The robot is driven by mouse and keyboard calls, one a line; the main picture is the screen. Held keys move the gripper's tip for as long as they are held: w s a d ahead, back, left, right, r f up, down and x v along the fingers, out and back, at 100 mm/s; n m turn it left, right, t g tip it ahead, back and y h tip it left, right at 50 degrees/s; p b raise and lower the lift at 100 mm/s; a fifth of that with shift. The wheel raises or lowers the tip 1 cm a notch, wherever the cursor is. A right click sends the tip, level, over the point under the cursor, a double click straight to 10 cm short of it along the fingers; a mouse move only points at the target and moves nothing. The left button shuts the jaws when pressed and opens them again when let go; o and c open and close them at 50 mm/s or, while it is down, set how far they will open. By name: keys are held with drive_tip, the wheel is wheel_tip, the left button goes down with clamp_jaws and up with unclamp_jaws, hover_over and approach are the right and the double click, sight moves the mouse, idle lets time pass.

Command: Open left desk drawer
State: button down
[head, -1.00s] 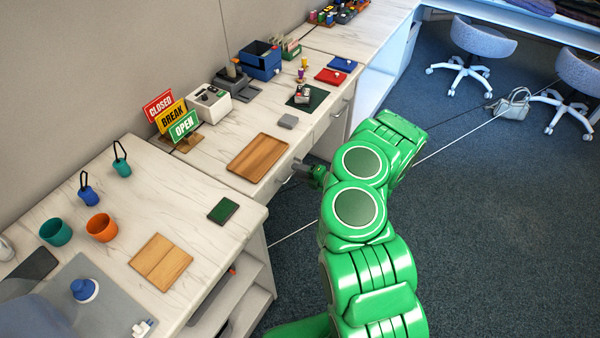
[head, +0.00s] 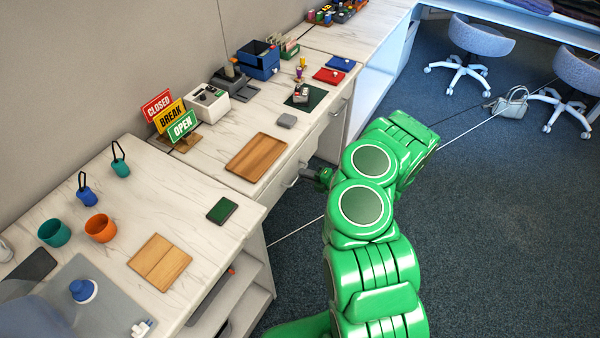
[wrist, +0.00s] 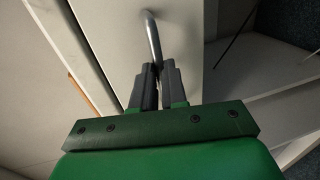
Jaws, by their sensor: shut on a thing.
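The left desk drawer (head: 283,178) is in the white desk front, below the wooden board, in the head view. Its pale front also shows in the wrist view (wrist: 185,30). Its curved metal handle (wrist: 152,35) runs down between my fingertips in the wrist view; the handle also shows in the head view (head: 290,183). My gripper (wrist: 158,72) is shut on the handle near one end. In the head view my gripper (head: 312,173) is small and partly hidden by my green arm. I cannot tell how far the drawer stands out.
The wooden board (head: 257,157) lies on the desktop above the drawer. A side table (head: 165,215) with open shelves stands at the near left.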

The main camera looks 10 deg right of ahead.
drive_tip(key=f+v, duration=0.2)
drive_tip(key=v, duration=0.8)
drive_tip(key=f+v, duration=0.2)
drive_tip(key=v, duration=0.8)
drive_tip(key=shift+s+d+f, duration=0.2)
drive_tip(key=shift+s+d, duration=0.4)
drive_tip(key=shift+s, duration=0.05)
drive_tip(key=c, duration=1.2)
unclamp_jaws()
drive_tip(key=shift+o, duration=0.2)
drive_tip(key=shift+d+r, duration=0.1)
drive_tip(key=v, duration=0.7)
drive_tip(key=shift+s+d, duration=0.15)
drive_tip(key=shift+s, duration=0.05)
drive_tip(key=shift+r, duration=0.1)
